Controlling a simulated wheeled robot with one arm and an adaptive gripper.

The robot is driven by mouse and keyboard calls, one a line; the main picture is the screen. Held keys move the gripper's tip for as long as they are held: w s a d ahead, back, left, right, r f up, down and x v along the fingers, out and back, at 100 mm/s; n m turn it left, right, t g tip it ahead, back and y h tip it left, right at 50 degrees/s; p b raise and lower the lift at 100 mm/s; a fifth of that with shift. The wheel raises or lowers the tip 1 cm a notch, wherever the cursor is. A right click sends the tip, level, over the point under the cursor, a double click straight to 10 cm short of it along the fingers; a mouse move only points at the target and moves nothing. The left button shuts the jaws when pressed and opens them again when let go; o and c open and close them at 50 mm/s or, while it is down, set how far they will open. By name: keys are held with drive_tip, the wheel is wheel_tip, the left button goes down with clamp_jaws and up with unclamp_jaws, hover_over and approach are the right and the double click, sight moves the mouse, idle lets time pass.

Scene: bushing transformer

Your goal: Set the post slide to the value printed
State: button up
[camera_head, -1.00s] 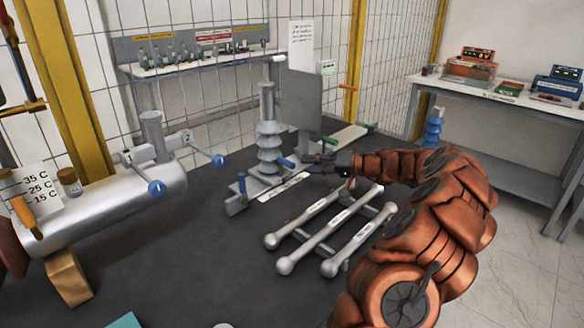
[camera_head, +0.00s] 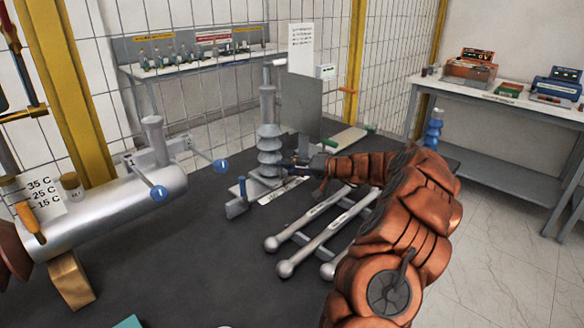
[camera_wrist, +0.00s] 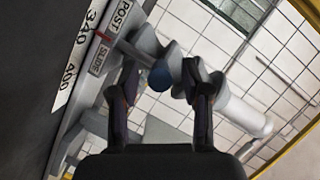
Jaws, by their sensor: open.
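The post (camera_head: 268,140), a grey ribbed insulator, stands upright on a slide base at the table's far side. It also shows tilted in the wrist view (camera_wrist: 240,113). A scale strip (camera_wrist: 72,62) reads 340 and 400, beside a "POST SLIDE" label (camera_wrist: 110,37) and a red mark (camera_wrist: 103,37). A blue round knob (camera_wrist: 161,77) appears between my gripper's fingers (camera_wrist: 160,88), which are apart; contact cannot be told. In the head view my gripper (camera_head: 297,163) is at the post's lower right. A blue handle (camera_head: 242,187) stands at the base's left end. A printed sheet (camera_head: 300,48) is too small to read.
A grey cylinder with blue-knobbed rods (camera_head: 110,205) lies at left, with a temperature card (camera_head: 40,197). Silver bars (camera_head: 318,235) lie under my arm. A grey upright panel (camera_head: 302,105) stands behind the post. The dark table front (camera_head: 195,270) is mostly clear.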

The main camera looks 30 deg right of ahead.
drive_tip(key=shift+c, duration=0.4)
clamp_jaws()
drive_tip(key=a+b, duration=0.2)
drive_tip(key=b, duration=0.1)
drive_tip(key=shift+s+a+f, duration=0.2)
drive_tip(key=shift+s+a, duration=0.05)
drive_tip(key=shift+s, duration=0.05)
drive_tip(key=shift+s+a+r+b, duration=0.1)
drive_tip(key=shift+s+a+b, duration=0.1)
drive_tip(key=shift+a+b, duration=0.65)
drive_tip(key=shift+s+a+r+b, duration=0.1)
drive_tip(key=shift+s+a+b, duration=0.1)
drive_tip(key=shift+a+b, duration=0.6)
drive_tip(key=shift+o, duration=0.4)
unclamp_jaws()
